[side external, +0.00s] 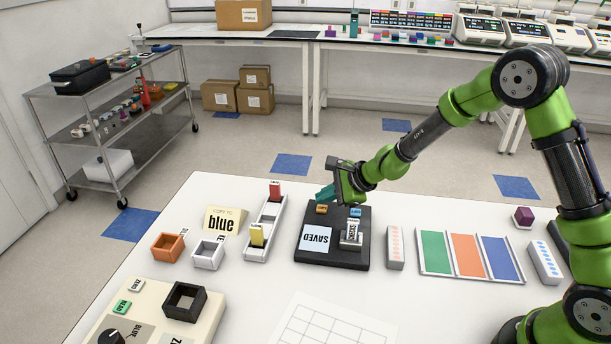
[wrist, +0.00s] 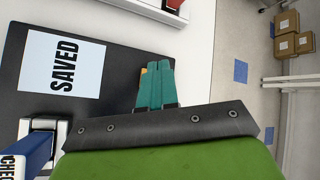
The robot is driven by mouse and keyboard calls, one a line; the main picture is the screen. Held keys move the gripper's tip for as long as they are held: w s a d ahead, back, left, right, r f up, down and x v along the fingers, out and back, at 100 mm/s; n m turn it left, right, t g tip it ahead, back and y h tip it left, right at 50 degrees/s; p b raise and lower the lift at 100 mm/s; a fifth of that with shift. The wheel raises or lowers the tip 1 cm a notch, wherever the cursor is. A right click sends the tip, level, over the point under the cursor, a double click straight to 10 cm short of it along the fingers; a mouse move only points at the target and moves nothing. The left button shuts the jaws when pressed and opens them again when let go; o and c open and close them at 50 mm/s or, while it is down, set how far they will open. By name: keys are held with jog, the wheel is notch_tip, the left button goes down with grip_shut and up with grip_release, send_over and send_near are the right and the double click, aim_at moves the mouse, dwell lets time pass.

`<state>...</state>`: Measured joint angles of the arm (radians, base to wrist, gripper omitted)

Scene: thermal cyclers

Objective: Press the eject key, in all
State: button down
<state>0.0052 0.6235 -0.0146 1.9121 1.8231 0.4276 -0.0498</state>
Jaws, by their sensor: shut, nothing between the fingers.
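A black device (side external: 305,258) lies on the white table, with a pale screen reading SAVED (side external: 317,238). Along its far edge are an orange key (side external: 322,209) and a blue key (side external: 356,212); their lettering is too small to read, so I cannot tell which says eject. A white upright piece with a dark-lettered label (side external: 351,234) stands on the device's right part. My gripper (side external: 325,193) has teal fingers, shut and empty, just over the orange key. In the wrist view the fingers (wrist: 155,82) mostly cover the orange key (wrist: 143,71); whether they touch it is hidden.
Left of the device is a white rack (side external: 265,228) with a red and a yellow block. Right of it are a pale strip (side external: 395,248) and a tray (side external: 421,272) with green, orange and blue panels.

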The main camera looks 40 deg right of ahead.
aim_at(325, 209)
jog(key=shift+f, duration=0.4)
jog(key=shift+f, duration=0.35)
dwell(0.5)
dwell(0.3)
jog(key=shift+r, duration=0.8)
jog(key=shift+r, duration=2.5)
